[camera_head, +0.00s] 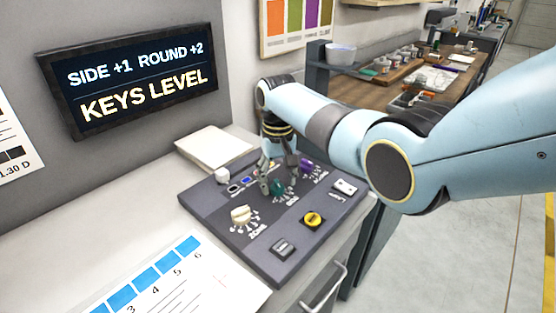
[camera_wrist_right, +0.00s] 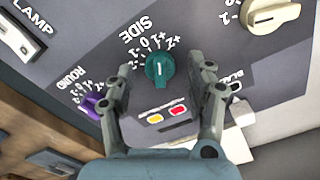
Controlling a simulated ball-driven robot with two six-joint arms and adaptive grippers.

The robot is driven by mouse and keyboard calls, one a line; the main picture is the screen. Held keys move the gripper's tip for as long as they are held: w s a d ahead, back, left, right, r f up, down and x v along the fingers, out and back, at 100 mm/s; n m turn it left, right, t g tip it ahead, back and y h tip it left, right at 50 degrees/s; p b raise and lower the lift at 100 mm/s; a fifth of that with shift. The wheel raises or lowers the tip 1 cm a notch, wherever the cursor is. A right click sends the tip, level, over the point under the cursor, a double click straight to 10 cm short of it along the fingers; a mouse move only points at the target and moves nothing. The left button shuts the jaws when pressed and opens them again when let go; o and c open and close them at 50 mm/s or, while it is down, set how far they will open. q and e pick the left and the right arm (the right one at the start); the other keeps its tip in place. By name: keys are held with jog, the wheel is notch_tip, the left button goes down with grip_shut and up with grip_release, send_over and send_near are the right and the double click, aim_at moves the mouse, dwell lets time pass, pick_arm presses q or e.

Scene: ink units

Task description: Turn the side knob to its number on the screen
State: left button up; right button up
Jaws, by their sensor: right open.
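The screen (camera_head: 135,68) on the wall reads "SIDE +1 ROUND +2" and "KEYS LEVEL". The side knob is teal; it shows in the head view (camera_head: 277,187) on the grey panel (camera_head: 228,194), and in the right wrist view (camera_wrist_right: 160,69) under its SIDE label and number scale. Its white mark is visible; I cannot tell exactly which number it points to. My right gripper (camera_head: 277,183) is over the panel at the teal knob. In the right wrist view its open fingers (camera_wrist_right: 166,82) stand on either side of the knob, apart from it. My left gripper is not in view.
A purple ROUND knob (camera_wrist_right: 95,106) lies close by one finger. A numbered sheet (camera_head: 190,285) lies in front.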

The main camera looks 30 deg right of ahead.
aim_at(278, 184)
notch_tip(278, 184, up, 10)
jog(key=shift+r, duration=0.25)
dwell(0.4)
